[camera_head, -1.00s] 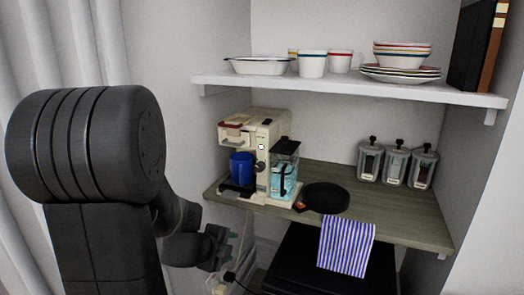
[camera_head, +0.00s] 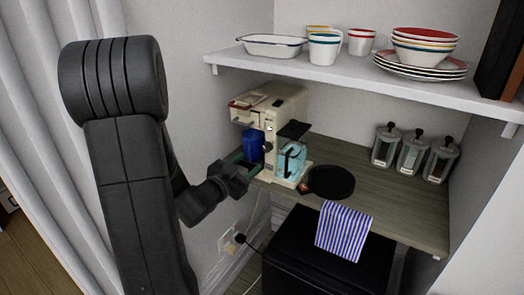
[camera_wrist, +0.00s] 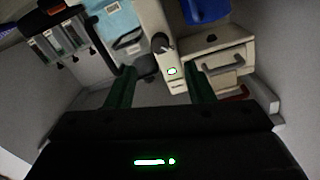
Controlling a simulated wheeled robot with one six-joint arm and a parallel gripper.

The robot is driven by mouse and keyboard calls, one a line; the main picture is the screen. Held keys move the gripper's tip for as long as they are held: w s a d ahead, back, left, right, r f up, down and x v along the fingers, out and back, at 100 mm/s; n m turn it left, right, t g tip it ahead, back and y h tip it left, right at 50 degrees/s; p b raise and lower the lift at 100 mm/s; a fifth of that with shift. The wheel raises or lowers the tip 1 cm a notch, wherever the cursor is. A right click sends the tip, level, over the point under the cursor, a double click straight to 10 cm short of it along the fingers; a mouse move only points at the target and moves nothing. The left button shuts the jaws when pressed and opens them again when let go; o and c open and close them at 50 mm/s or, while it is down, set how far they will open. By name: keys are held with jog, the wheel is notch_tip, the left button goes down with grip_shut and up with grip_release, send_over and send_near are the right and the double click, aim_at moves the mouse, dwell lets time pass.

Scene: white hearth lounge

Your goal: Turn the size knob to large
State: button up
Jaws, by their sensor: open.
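The cream coffee machine (camera_head: 283,103) stands at the left end of the wooden counter. A small lit display (camera_head: 269,128) is on its front, and it also shows in the wrist view (camera_wrist: 171,71). A dark round knob (camera_wrist: 160,42) with a light pointer sits close to the display on the same narrow front; its setting is too small to read. My gripper (camera_head: 243,165) is in front of the machine, low, near the blue cup (camera_head: 252,146). Its green fingers (camera_wrist: 160,88) are apart with nothing between them, and I see no contact with the knob.
A black round disc (camera_head: 330,182) lies on the counter, with several canisters (camera_head: 412,154) at right. A shelf (camera_head: 350,80) with dishes hangs above. A striped towel (camera_head: 343,230) hangs over the front edge.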

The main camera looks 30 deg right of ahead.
aim_at(266, 149)
jog(key=x, duration=0.8)
jog(key=shift+p, duration=0.4)
jog(key=shift+c, duration=0.2)
jog(key=shift+f, duration=0.1)
jog(key=c, duration=0.9)
